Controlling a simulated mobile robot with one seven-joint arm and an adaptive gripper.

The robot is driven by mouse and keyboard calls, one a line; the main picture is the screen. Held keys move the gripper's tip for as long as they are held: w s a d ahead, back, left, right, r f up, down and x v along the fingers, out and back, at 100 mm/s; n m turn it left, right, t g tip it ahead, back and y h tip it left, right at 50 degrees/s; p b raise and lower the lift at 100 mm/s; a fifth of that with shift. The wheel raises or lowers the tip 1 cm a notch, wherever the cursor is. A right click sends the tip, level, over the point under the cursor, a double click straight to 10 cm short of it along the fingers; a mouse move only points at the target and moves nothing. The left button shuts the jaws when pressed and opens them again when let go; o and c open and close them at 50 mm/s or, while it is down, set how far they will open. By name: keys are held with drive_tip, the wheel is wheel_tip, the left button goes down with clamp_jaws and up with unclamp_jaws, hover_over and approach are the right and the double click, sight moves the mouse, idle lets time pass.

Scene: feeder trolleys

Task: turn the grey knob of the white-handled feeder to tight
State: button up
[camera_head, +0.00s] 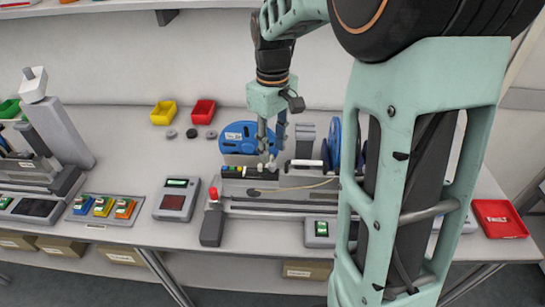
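The feeder with the white handle (307,162) lies on the bench in the middle of the view, between two blue reels. My gripper (269,157) points down at the feeder, with its fingertips left of the white handle. A small light grey piece, possibly the grey knob, shows at the fingertips. It is too small and too covered to tell whether the fingers touch or grip it, or how it is turned. The two fingers show a narrow gap higher up.
A blue reel (238,138) stands behind left of my gripper, another blue reel (335,140) to the right. A grey post with a red top (213,195) stands in front left. Yellow (164,113) and red (203,112) bins sit behind. My arm hides the right side.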

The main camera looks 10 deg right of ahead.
sight(273, 164)
wheel_tip(273, 164, up, 7)
idle(0.3)
wheel_tip(273, 164, down, 12)
drive_tip(key=n+b, duration=0.2)
drive_tip(key=n, duration=0.1)
drive_tip(key=n+b, duration=0.5)
drive_tip(key=n, duration=0.1)
drive_tip(key=shift+f, duration=0.25)
drive_tip(key=shift+c, duration=0.4)
clamp_jaws()
